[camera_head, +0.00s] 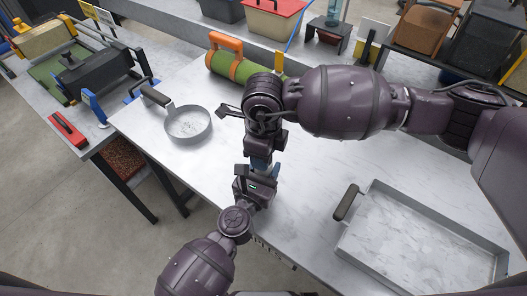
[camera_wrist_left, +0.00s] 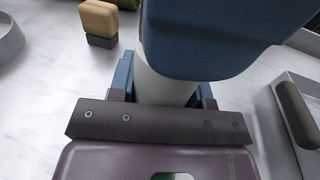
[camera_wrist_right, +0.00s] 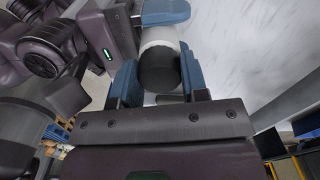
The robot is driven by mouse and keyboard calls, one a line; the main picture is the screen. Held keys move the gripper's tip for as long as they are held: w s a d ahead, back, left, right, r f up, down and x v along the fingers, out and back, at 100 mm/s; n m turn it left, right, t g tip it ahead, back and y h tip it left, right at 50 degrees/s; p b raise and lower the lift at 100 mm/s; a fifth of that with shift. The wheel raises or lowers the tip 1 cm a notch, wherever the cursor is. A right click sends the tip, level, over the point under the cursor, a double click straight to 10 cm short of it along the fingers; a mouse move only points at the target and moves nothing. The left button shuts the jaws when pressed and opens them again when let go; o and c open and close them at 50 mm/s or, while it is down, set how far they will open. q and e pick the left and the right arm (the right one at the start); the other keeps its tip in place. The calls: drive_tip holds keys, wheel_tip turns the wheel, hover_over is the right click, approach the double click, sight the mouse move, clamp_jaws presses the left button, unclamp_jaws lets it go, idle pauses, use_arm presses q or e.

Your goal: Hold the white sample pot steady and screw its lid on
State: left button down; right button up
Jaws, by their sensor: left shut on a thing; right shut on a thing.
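The white sample pot (camera_wrist_left: 165,85) stands between the blue fingers of my left gripper (camera_head: 266,172), which is shut on it. My right gripper (camera_head: 262,156) comes from above and is shut on the dark lid (camera_wrist_right: 158,70). In the right wrist view the white pot (camera_wrist_right: 158,36) lies directly beyond the lid, in line with it. The lid appears to be at the pot's mouth; I cannot tell whether the threads are engaged. In the left wrist view a blue finger of my right gripper covers the pot's top. In the head view the grippers hide pot and lid.
A round grey pan (camera_head: 188,139) lies left on the pale worktop (camera_head: 300,200). A square metal tray (camera_head: 355,262) with a dark handle lies right. A tan block (camera_wrist_left: 98,18) shows in the left wrist view.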

drive_tip(key=o, duration=1)
drive_tip(key=shift+r, duration=2.25)
drive_tip(key=shift+r, duration=0.1)
drive_tip(key=shift+c, duration=0.2)
